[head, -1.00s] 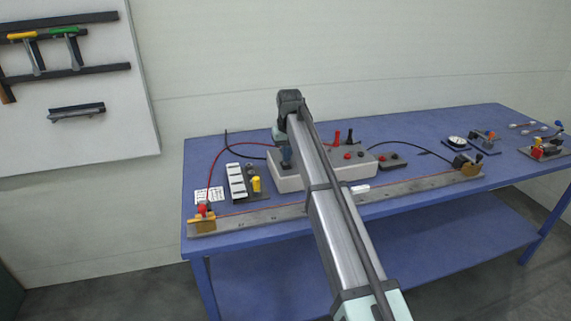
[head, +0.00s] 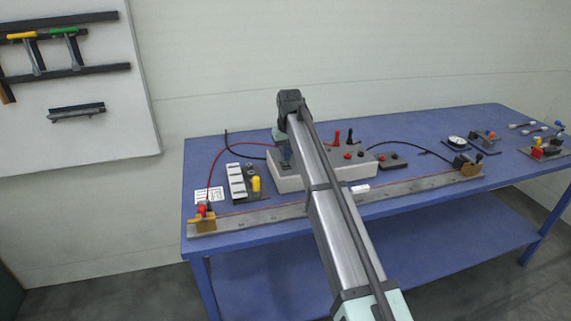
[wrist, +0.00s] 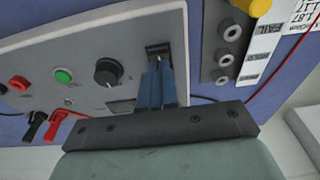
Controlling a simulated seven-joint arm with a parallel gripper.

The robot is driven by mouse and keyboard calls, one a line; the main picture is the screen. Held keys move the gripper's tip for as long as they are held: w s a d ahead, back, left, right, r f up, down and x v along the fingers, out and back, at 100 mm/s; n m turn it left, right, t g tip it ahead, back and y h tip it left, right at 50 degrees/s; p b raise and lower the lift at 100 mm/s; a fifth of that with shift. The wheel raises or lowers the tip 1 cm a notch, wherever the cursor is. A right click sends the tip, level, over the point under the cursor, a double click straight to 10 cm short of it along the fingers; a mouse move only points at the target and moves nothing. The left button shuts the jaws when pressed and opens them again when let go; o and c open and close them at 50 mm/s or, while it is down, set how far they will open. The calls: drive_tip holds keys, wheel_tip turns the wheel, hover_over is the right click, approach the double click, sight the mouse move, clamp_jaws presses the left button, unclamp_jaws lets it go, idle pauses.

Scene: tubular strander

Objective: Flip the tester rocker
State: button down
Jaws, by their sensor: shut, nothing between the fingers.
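The tester (head: 290,184) is a pale grey box on the blue bench, partly hidden by my arm in the head view. Its panel also fills much of the wrist view (wrist: 60,40). The rocker (wrist: 158,50) is a small black switch near the panel's edge, at the upper middle of the wrist view. My gripper (wrist: 160,68) is shut and empty, its blue fingertips right at the rocker's lower edge. I cannot tell whether they touch it or which way it is tipped. In the head view, my gripper (head: 285,155) is over the tester's left end.
A black knob (wrist: 108,71), a green button (wrist: 63,75) and a red button (wrist: 19,83) sit on the panel. A block with a yellow cap (head: 256,184) stands left of the tester. A long metal rail (head: 262,217) runs along the bench front.

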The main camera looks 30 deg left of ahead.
sight(287, 165)
drive_tip(key=shift+f, duration=0.85)
idle(0.7)
drive_tip(key=shift+r, duration=3.55)
